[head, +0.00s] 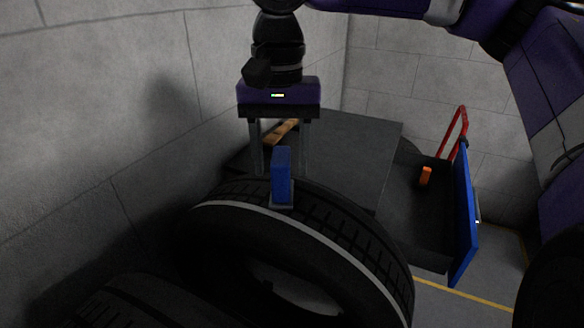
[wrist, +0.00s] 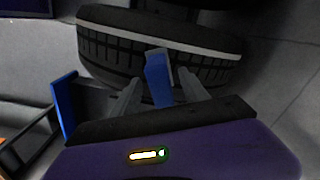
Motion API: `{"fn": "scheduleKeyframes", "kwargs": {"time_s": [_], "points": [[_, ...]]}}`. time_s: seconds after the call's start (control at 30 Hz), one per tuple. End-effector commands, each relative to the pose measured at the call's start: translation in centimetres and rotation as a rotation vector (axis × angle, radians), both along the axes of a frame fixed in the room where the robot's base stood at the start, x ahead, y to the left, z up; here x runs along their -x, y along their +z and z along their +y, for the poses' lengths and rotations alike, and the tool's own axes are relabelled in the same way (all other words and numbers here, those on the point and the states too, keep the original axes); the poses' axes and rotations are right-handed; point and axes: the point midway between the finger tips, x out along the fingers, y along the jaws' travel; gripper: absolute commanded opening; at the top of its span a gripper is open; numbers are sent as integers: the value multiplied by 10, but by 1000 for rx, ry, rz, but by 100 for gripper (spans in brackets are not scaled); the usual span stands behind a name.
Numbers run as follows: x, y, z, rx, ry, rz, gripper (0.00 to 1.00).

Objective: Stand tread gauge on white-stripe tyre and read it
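The tread gauge (head: 281,172) is a blue block with a grey foot. It stands upright on the tread of the white-stripe tyre (head: 345,240), at the top next to the white stripe. My gripper (head: 280,165) is above the tyre with its fingers pointing down, one on each side of the gauge. A gap shows between each finger and the gauge, so the gripper is open. The wrist view also shows the gauge (wrist: 158,80) between the two fingers, with the tyre (wrist: 110,50) beyond. No reading can be made out on the gauge.
A grey cabinet (head: 355,150) stands behind the tyre, with a wooden item (head: 283,131) on it. Its open drawer (head: 415,215) has a blue front (head: 465,215) and holds an orange object (head: 425,176). Another dark tyre (head: 130,305) lies at lower left. A wall is close on the left.

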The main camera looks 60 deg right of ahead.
Motion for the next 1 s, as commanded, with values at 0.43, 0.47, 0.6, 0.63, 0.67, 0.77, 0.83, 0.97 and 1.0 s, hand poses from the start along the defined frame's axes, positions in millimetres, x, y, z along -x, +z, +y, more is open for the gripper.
{"fn": "scheduleKeyframes", "kwargs": {"time_s": [0.43,0.47,0.6,0.63,0.67,0.77,0.83,0.97,1.0], "points": [[0,14,0,0,0,-1,52],[0,18,0,0,0,-1,52],[0,38,0,1,0,0,52],[0,43,0,0,0,-1,52],[0,48,0,0,0,-1,52],[0,63,0,0,0,-1,52],[0,72,0,0,0,0,52],[0,79,0,-1,0,0,52],[0,79,0,-1,0,0,52]]}}
